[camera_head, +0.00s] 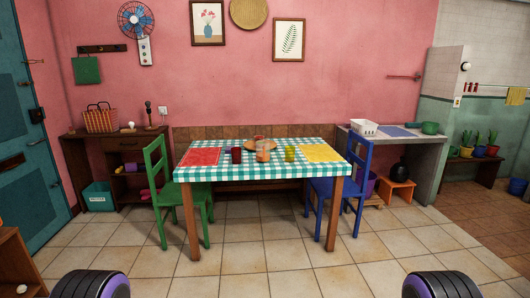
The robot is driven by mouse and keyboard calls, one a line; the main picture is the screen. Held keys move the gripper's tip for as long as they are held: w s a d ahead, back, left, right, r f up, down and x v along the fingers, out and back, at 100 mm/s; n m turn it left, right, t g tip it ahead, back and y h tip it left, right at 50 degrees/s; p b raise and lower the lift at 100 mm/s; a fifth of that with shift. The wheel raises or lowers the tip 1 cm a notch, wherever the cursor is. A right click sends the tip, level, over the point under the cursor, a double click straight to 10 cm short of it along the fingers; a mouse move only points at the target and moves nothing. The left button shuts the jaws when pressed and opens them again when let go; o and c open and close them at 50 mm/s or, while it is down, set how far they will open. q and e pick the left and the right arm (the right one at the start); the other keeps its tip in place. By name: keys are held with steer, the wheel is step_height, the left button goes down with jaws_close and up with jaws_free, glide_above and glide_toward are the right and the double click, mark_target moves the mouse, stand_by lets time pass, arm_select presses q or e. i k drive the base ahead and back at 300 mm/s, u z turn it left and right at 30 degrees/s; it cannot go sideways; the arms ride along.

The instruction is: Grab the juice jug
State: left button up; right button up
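What looks like the juice jug (263,151), a small clear vessel with orange-brown contents, stands upright near the middle of the checkered table (265,171). A dark red cup (236,155) stands just left of it and a yellow-green cup (290,153) to its right. A brown round plate or board is partly hidden behind the jug. The jug's handle is too small to make out. Neither gripper is in view. Only rounded black and purple parts of my arms show at the bottom left and bottom right, far from the table.
A green chair (159,181) stands at the table's left and a blue chair (353,183) at its right. Red and yellow placemats lie on the table. A sideboard (107,165) is at left, a counter (410,142) at right. The tiled floor before the table is clear.

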mark_target(263, 146)
steer(key=z, duration=0.3)
steer(key=i, duration=2.05)
steer(key=z, duration=0.1)
